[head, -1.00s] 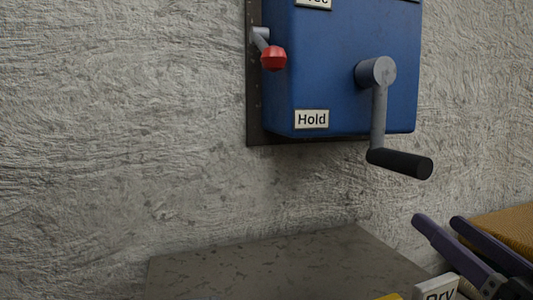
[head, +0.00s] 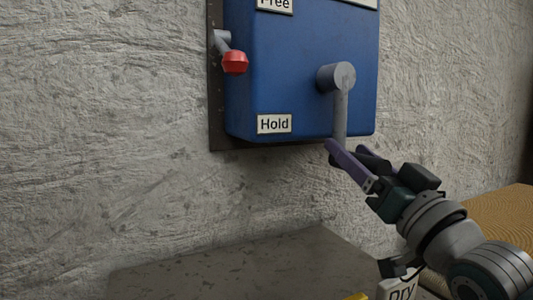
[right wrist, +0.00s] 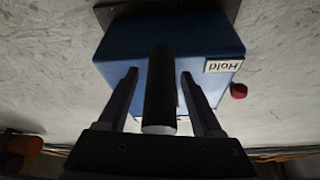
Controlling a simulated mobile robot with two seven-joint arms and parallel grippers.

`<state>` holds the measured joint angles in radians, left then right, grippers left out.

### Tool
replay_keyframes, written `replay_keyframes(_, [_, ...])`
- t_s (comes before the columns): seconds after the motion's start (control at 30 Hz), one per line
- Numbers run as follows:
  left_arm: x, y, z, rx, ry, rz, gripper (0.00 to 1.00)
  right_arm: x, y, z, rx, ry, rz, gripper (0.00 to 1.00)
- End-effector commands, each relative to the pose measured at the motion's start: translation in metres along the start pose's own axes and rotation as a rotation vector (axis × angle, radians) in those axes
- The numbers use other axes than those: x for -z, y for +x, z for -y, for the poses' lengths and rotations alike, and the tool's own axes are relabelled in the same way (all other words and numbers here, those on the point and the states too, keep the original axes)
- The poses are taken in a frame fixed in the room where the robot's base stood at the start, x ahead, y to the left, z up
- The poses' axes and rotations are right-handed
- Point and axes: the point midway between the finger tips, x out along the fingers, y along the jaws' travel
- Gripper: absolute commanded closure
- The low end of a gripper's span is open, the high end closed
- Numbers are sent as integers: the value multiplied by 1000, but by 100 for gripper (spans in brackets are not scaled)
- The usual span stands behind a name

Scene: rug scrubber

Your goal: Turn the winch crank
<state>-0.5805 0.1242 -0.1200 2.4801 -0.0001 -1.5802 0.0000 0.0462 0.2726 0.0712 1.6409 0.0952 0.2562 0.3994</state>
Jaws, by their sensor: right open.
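The blue winch box (head: 300,70) is mounted on the wall, with a grey crank hub and arm (head: 340,108) on its front. The crank arm hangs down, and its black handle (right wrist: 159,85) shows best in the right wrist view. My right gripper (head: 345,150) is at the handle, hiding most of it in the head view. In the right wrist view my right gripper (right wrist: 158,88) is open, with one finger on each side of the handle and visible gaps between. My left gripper is not in view.
A red-knobbed lever (head: 235,62) is on the box's left side, near a "Hold" label (head: 274,124) and a "Free" label. A grey flat-topped surface (head: 240,268) lies below.

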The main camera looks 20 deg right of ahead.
Motion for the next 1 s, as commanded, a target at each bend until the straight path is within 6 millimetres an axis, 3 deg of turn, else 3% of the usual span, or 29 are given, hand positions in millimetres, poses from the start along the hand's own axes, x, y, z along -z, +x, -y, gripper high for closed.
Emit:
replay_keyframes(0.2, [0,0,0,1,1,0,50,0,0,0,0,0,1,33])
replay_keyframes(0.8, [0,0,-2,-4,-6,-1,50,0,0,0,0,0,0,100])
replay_keyframes(1.0, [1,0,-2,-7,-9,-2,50,0,0,0,0,0,0,100])
